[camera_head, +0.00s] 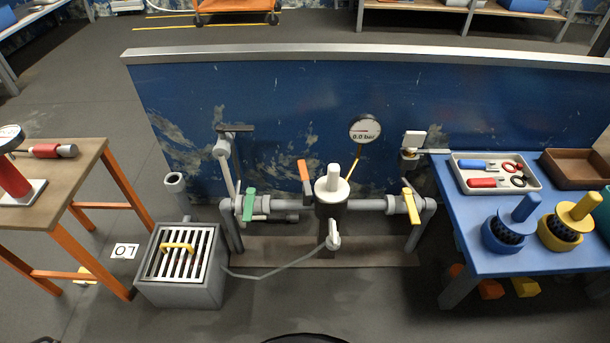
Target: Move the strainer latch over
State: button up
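An orange lever (305,172) stands upright close to the left of the lid. It may be the strainer latch, but I cannot tell for sure. A white spout-like fitting (333,236) sits low on the housing's front. My gripper is not in view.
A green-handled valve (249,204) is left of the strainer, a yellow-handled valve (410,205) right. A gauge (365,129) reads 0.0 bar. A grated drain box (182,290) stands front left. A blue table (455,230) with a tray (462,177) stands right. The floor in front is mostly clear.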

aim_at(301, 164)
jog(key=i+l, duration=0.1)
jog(key=l, duration=0.3)
jog(key=i+l, duration=0.1)
jog(key=l, duration=0.3)
jog(key=i+l, duration=0.1)
jog(key=l, duration=0.35)
jog(key=i+l+z, duration=0.1)
jog(key=l, duration=0.3)
jog(key=i+l, duration=0.1)
jog(key=l, duration=0.3)
